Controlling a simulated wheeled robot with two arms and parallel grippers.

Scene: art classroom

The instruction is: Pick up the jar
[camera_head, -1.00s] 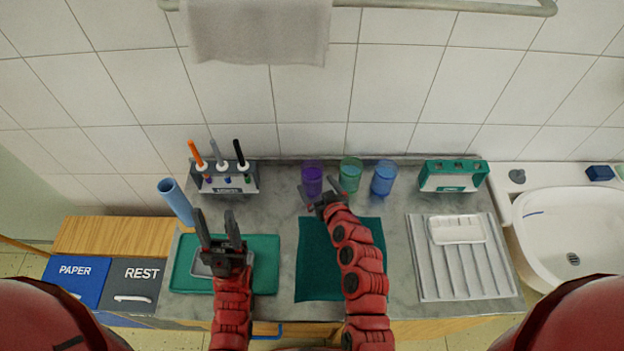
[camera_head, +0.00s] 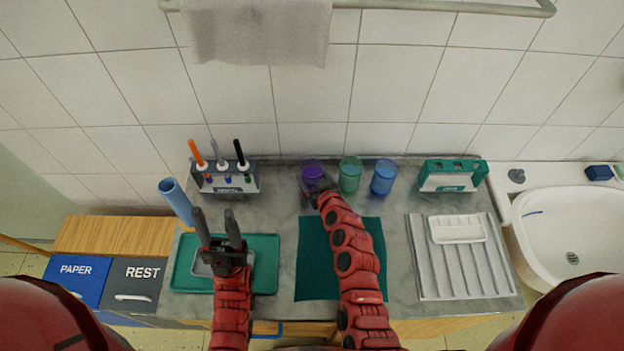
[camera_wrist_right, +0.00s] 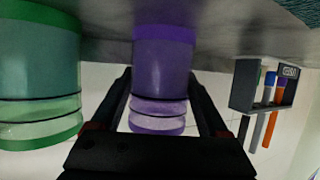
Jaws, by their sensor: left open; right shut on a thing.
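Three jars stand in a row at the back of the counter: a purple jar (camera_head: 312,171), a green jar (camera_head: 350,174) and a blue jar (camera_head: 384,178). My right gripper (camera_head: 318,187) is at the purple jar and shut on it. In the right wrist view the purple jar (camera_wrist_right: 163,75) is between the two fingers (camera_wrist_right: 160,110), and the green jar (camera_wrist_right: 40,80) stands beside it, outside the grip. The purple jar's lower part is partly hidden by the gripper in the head view. My left gripper (camera_head: 216,222) is open and empty above the green tray (camera_head: 262,276).
A marker holder (camera_head: 230,180) is at the back left; a blue tube (camera_head: 176,202) leans nearby. A dark green cloth (camera_head: 312,262) lies under my right arm. A green-white holder (camera_head: 453,176), a ribbed drying rack (camera_head: 432,280) and a sink (camera_head: 570,235) are to the right.

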